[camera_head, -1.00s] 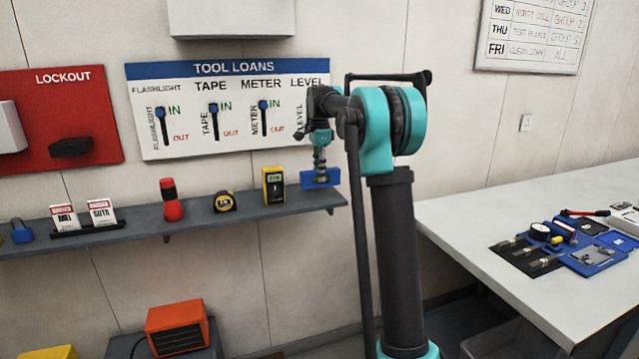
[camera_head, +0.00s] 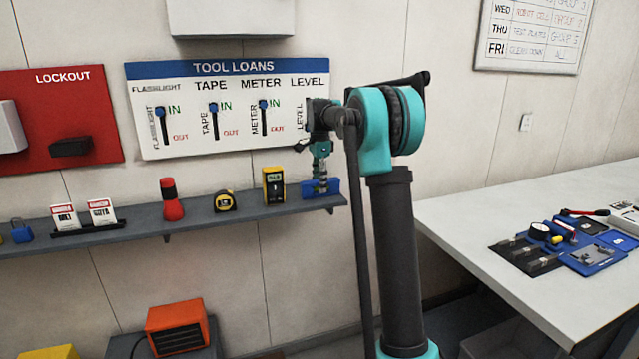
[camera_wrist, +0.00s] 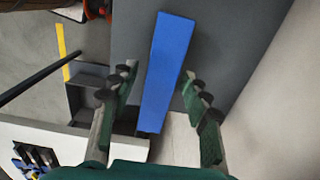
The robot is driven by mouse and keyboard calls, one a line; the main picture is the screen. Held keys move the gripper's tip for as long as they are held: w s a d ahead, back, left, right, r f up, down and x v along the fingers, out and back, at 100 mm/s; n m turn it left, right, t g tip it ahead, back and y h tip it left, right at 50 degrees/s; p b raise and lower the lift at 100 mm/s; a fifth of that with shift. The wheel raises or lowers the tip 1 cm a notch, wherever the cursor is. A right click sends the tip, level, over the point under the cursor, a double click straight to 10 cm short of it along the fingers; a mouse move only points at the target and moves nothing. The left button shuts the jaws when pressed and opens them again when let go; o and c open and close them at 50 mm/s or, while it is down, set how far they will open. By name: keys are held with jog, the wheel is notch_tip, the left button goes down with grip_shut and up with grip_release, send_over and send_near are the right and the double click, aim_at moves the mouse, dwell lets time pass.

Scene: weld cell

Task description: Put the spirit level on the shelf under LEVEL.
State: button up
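The blue spirit level (camera_head: 331,187) is on the right end of the grey wall shelf (camera_head: 140,221), below the LEVEL heading (camera_head: 308,81) on the TOOL LOANS board. In the wrist view the blue level (camera_wrist: 168,70) lies as a long bar between the fingers of my gripper (camera_wrist: 159,80). The fingers stand apart with gaps beside the level, so the gripper looks open around it. In the head view my gripper (camera_head: 320,177) is low over the level and partly covers it. My arm hides the slider under LEVEL.
A yellow meter (camera_head: 274,184), a tape measure (camera_head: 224,201) and a red flashlight (camera_head: 171,200) stand along the shelf to the left. The visible board sliders (camera_head: 263,104) are at IN. A white workbench (camera_head: 470,225) with tools is at right.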

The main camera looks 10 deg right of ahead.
notch_tip(320, 180, up, 12)
dwell(0.6)
jog(key=s+d+f+n+t, duration=0.2)
jog(key=s+f+n, duration=0.6)
jog(key=s+f, duration=0.8)
jog(key=s+d+f+n+t, duration=0.2)
jog(key=s+f+n, duration=0.5)
jog(key=s+f, duration=0.9)
jog(key=s, duration=0.9)
jog(key=shift+f+n, duration=0.3)
jog(key=shift+n, duration=0.1)
